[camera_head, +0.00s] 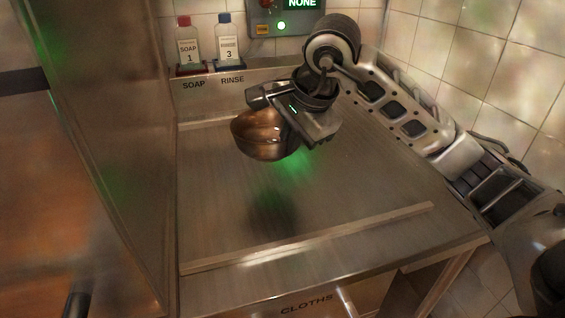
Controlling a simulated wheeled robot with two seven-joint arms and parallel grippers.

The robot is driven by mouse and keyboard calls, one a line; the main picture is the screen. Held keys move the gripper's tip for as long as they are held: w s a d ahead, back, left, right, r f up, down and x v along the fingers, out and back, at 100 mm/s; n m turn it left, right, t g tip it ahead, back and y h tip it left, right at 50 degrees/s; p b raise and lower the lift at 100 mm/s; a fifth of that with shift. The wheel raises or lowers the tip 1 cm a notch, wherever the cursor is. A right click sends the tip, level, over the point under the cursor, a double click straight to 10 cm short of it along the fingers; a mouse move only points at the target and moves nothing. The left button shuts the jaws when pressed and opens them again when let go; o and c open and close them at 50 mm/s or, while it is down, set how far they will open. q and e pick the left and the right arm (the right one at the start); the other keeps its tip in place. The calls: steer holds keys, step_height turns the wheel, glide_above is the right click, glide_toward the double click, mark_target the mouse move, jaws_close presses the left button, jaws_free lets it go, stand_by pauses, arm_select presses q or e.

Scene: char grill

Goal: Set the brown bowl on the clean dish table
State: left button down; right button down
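The brown bowl (259,137) is a shiny, round, copper-brown bowl. My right gripper (285,122) is shut on its right side and holds it above the table; the bowl's dark shadow falls on the table well below it. The fingertips at the bowl's rim are partly hidden. The clean dish table (350,205) is a bare steel top with raised strips near its front and back. My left gripper is not in view.
Soap (188,48) and rinse (229,45) bottles stand on the back ledge. A control panel (285,18) hangs on the tiled wall. A tall steel machine side (110,150) bounds the table's left. The table top is clear.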

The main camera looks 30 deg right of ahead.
steer(key=shift+s+f, duration=0.2)
steer(key=shift+f, duration=0.9)
step_height(320, 180, down, 3)
steer(key=shift+f, duration=0.2)
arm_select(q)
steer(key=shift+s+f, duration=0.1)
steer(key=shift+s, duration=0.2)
arm_select(e)
steer(key=shift+w+f, duration=0.1)
steer(key=shift+f, duration=0.3)
steer(key=shift+f, duration=0.1)
steer(key=c, duration=2.1)
jaws_free()
steer(key=shift+f+b, duration=0.15)
steer(key=shift+b, duration=0.15)
steer(key=o, duration=0.5)
steer(key=shift+c, duration=0.2)
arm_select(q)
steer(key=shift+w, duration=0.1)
